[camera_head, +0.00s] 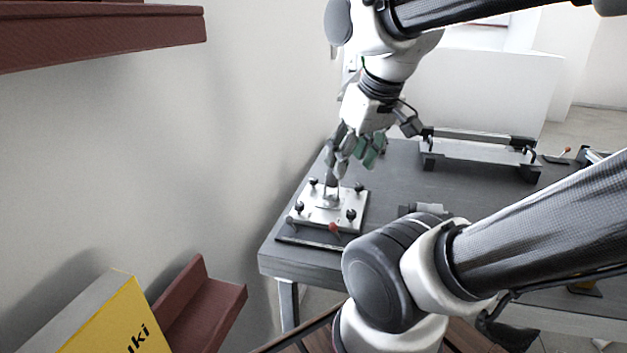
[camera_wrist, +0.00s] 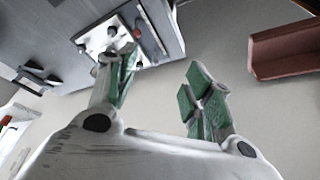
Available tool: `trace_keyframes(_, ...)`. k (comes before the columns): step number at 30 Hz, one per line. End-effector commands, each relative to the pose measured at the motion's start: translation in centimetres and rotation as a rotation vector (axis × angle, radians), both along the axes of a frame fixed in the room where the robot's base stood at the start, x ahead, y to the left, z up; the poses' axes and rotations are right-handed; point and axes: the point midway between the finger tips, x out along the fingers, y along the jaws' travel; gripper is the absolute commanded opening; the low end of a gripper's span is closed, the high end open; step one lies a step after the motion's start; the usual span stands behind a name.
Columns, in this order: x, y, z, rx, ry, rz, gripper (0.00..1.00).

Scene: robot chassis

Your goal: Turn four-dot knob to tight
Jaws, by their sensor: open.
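A pale metal plate (camera_head: 322,217) lies on the dark table near the wall. Black knobs stand near its corners: back left (camera_head: 312,182), back right (camera_head: 359,187), front left (camera_head: 299,207) and front right (camera_head: 351,214). Dot marks are too small to read, so I cannot tell which is the four-dot knob. A grey bracket-like part rises from the plate's middle. My gripper (camera_head: 352,152) is above the plate's back part, fingers apart and empty. In the wrist view its green-padded fingers (camera_wrist: 162,70) are spread; the left one partly covers the plate (camera_wrist: 122,42).
A red-tipped lever (camera_head: 334,228) is at the plate's front edge. The wall stands close to the left. A rail-like fixture (camera_head: 480,138) is at the table's back right. My own arm hides part of the table (camera_head: 400,170). A dark red shelf (camera_wrist: 285,48) is right in the wrist view.

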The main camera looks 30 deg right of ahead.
Motion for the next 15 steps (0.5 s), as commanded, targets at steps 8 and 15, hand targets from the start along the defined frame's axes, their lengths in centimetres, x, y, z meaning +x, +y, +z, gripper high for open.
trace_keyframes(8, 3.6, -0.6, 1.4, -0.048, 0.04, 0.107, 0.51)
trace_keyframes(15, 12.1, -2.6, 2.4, -0.137, 0.118, 0.353, 0.51)
